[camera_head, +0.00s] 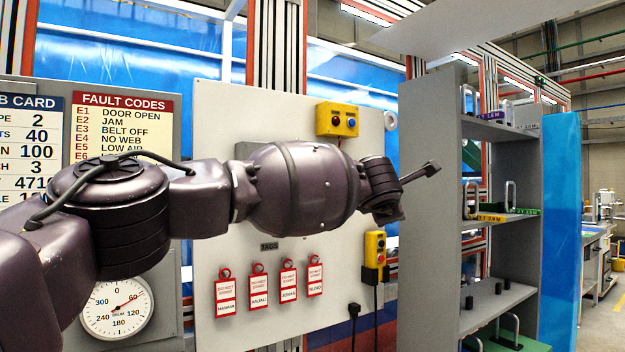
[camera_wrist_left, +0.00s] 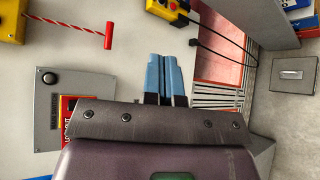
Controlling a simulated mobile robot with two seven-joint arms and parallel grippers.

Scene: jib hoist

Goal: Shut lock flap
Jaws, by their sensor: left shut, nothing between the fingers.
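I cannot pick out a lock flap for certain. A grey box (camera_wrist_left: 46,92) with a round black knob (camera_wrist_left: 49,77) is at the left of the left wrist view. A red and yellow part with lettering (camera_wrist_left: 77,104) shows at its edge, partly covered by my wrist. In the head view only a corner of the grey box (camera_head: 243,150) shows behind my arm. My left gripper (camera_wrist_left: 168,75) is shut and empty, its blue fingers side by side, apart from the box in the picture. My right gripper is not in view.
A yellow button box (camera_head: 337,120) and a yellow pendant (camera_head: 375,248) are on the panel. A red pull handle (camera_wrist_left: 108,36) hangs on a striped cord. Several red tags (camera_head: 258,285) hang below my arm. A grey shelf unit (camera_head: 428,200) stands at right.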

